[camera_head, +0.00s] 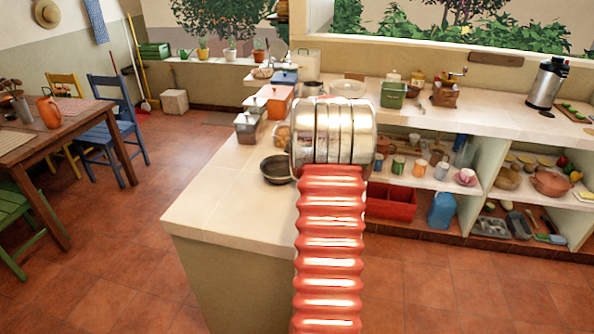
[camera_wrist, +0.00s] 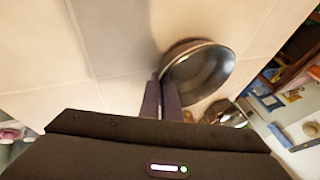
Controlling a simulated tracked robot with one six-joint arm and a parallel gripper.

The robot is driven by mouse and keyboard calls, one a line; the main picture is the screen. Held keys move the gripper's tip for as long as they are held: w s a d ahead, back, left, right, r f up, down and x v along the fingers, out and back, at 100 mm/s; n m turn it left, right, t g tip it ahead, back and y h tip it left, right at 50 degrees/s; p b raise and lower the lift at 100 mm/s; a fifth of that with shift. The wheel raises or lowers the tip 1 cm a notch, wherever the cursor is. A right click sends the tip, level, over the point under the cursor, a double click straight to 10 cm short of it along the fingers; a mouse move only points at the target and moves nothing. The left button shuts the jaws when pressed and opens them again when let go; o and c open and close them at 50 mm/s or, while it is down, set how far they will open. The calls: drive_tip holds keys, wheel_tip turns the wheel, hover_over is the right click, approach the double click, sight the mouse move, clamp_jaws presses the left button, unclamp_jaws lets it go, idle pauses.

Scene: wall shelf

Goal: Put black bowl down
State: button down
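The black bowl (camera_head: 276,170) is a dark round bowl at the left side of my arm's end, over the pale tiled counter (camera_head: 215,205). In the wrist view the bowl (camera_wrist: 205,72) is seen with its grey inside facing the camera, its near left rim at my fingertips. My gripper (camera_wrist: 161,88) has its two dark fingers close together around that rim. A shadow lies on the counter beside the bowl; whether its base touches the counter is hard to tell. In the head view my arm hides the gripper.
A metal pot or lid (camera_wrist: 228,112) is close to the bowl in the wrist view. Grey and orange canisters (camera_head: 275,101) stand farther back on the counter. Shelves with cups and a red crate (camera_head: 391,202) are to the right. The counter's front left is clear.

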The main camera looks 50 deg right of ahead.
drive_tip(key=c, duration=2)
unclamp_jaws()
drive_tip(key=shift+r, duration=0.1)
drive_tip(key=v, duration=1.2)
